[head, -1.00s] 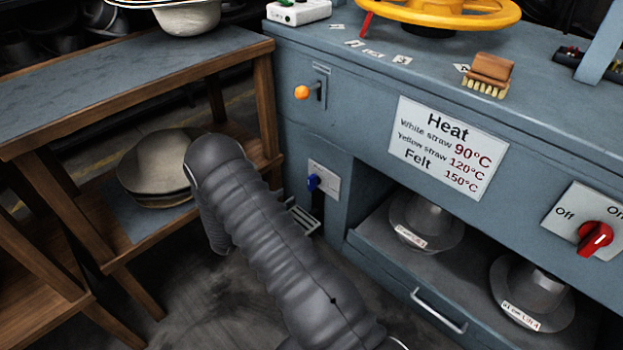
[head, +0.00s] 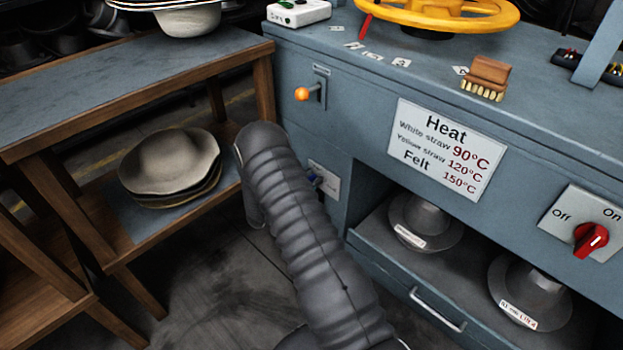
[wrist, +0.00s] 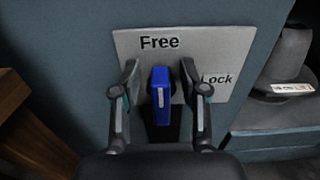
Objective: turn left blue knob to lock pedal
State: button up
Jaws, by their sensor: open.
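The blue knob (wrist: 161,93) is in the middle of the wrist view, on a light metal plate (wrist: 220,45) marked "Free" above and "Lock" to the right. It stands upright, with its upper end below the word "Free". My gripper (wrist: 160,88) is open, with one finger on each side of the knob and a visible gap on both sides. In the head view, the knob (head: 312,178) and its plate (head: 330,181) are mostly hidden behind my arm, and the gripper's fingers are hidden too. The pedal cannot be made out.
A wooden shelf (head: 262,110) with stacked hats (head: 170,165) stands left of my arm. Dark floor lies between.

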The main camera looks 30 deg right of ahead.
grip_shut()
jog(key=shift+f, duration=0.1)
jog(key=shift+s+f+m+b, duration=0.1)
jog(key=shift+m+b, duration=0.2)
jog(key=shift+b, duration=0.2)
jog(key=m+b, duration=0.4)
jog(key=m, duration=0.1)
jog(key=s+f+m+b, duration=0.1)
jog(key=m+b, duration=0.4)
jog(key=m, duration=0.1)
jog(key=s+f+m+b, duration=0.1)
jog(key=m+b, duration=0.3)
jog(key=m, duration=0.2)
jog(key=shift+d+f, duration=0.15)
jog(key=shift+d, duration=0.2)
jog(key=shift+m, duration=0.3)
